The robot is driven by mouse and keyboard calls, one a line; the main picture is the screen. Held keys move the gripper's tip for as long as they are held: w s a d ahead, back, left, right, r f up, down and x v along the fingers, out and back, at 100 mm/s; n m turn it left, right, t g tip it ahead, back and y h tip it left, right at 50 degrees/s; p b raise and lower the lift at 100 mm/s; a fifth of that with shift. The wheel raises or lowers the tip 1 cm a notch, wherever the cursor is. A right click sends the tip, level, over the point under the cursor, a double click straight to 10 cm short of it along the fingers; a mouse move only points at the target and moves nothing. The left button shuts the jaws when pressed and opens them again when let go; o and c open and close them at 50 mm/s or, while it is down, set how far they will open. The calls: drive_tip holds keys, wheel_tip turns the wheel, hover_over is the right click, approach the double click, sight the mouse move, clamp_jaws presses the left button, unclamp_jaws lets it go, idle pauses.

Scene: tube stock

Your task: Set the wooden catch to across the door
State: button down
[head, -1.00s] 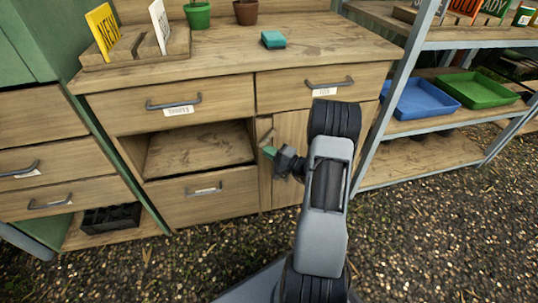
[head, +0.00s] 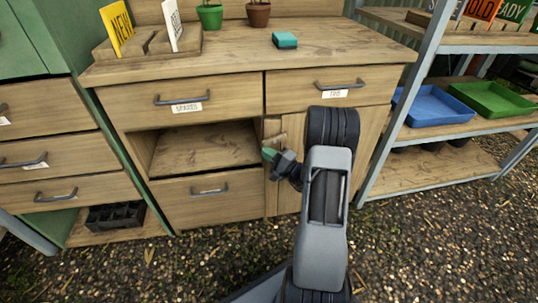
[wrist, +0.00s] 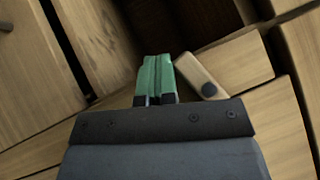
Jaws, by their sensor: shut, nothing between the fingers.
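The wooden catch (wrist: 203,77) is a small pale block with a dark round pivot, lying slanted just right of my fingers in the wrist view. In the head view it seems to be the small pale piece (head: 273,127) at the left edge of the cupboard door (head: 369,130). I cannot tell for sure whether it lies across the door. My gripper (wrist: 158,72) has green fingers, pressed together and empty. Its tips are beside the catch; contact is unclear. In the head view my gripper (head: 268,154) is just below the catch, and my arm hides much of the door.
An open shelf space (head: 205,148) lies left of the catch, with a lower drawer (head: 210,197) beneath. The upper right drawer (head: 325,90) has a protruding handle above the door. A metal rack with blue (head: 433,106) and green trays stands at the right.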

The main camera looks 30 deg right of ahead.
idle(0.4)
drive_tip(key=s+f+b, duration=0.2)
drive_tip(key=s+f, duration=0.5)
drive_tip(key=f, duration=0.3)
drive_tip(key=shift+s+f, duration=0.3)
drive_tip(key=shift+s, duration=0.05)
drive_tip(key=shift+d, duration=0.1)
